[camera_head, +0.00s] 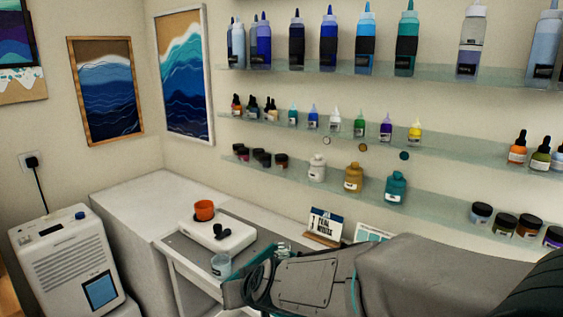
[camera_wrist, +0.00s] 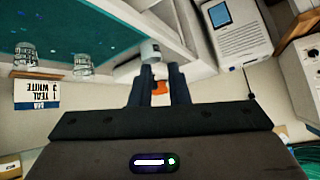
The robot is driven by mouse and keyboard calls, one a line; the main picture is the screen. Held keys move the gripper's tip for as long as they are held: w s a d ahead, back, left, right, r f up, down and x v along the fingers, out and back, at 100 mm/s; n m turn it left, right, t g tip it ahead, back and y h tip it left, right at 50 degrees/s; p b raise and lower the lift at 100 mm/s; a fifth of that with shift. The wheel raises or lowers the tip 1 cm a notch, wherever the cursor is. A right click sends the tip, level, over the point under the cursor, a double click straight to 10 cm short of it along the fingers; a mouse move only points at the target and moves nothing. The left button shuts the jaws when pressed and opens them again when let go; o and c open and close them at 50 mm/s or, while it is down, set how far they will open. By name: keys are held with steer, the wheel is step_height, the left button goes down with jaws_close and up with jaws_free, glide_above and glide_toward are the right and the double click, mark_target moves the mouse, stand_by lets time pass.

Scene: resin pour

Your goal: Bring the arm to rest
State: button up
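My arm crosses the lower right of the head view, and its gripper cannot be made out there. In the wrist view, which looks upside down, my gripper (camera_wrist: 160,68) has its two dark fingers apart with nothing clearly held between them. A pale translucent cup (camera_wrist: 150,50) shows just past the fingertips; whether it touches them is hard to tell. A similar cup (camera_head: 221,265) stands on the table near my arm in the head view. An orange cup (camera_head: 204,210) sits on a white device (camera_head: 217,236); orange (camera_wrist: 160,88) also shows between the fingers.
Two clear cups (camera_wrist: 82,65) are on a teal surface (camera_wrist: 75,30) by a sign (camera_wrist: 37,93). Glass shelves (camera_head: 440,78) with several bottles line the wall above my arm. A white machine (camera_head: 68,262) stands at left. The white counter (camera_head: 140,205) is mostly clear.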

steer(key=s+d+m+g+h, duration=0.2)
steer(key=s+d, duration=0.6)
steer(key=d, duration=0.3)
steer(key=s+d+m+g+h, duration=0.2)
steer(key=s+d, duration=0.5)
steer(key=d, duration=0.5)
steer(key=shift+s+d+g+h, duration=0.2)
steer(key=shift+s+g+h, duration=0.15)
steer(key=shift+h, duration=0.25)
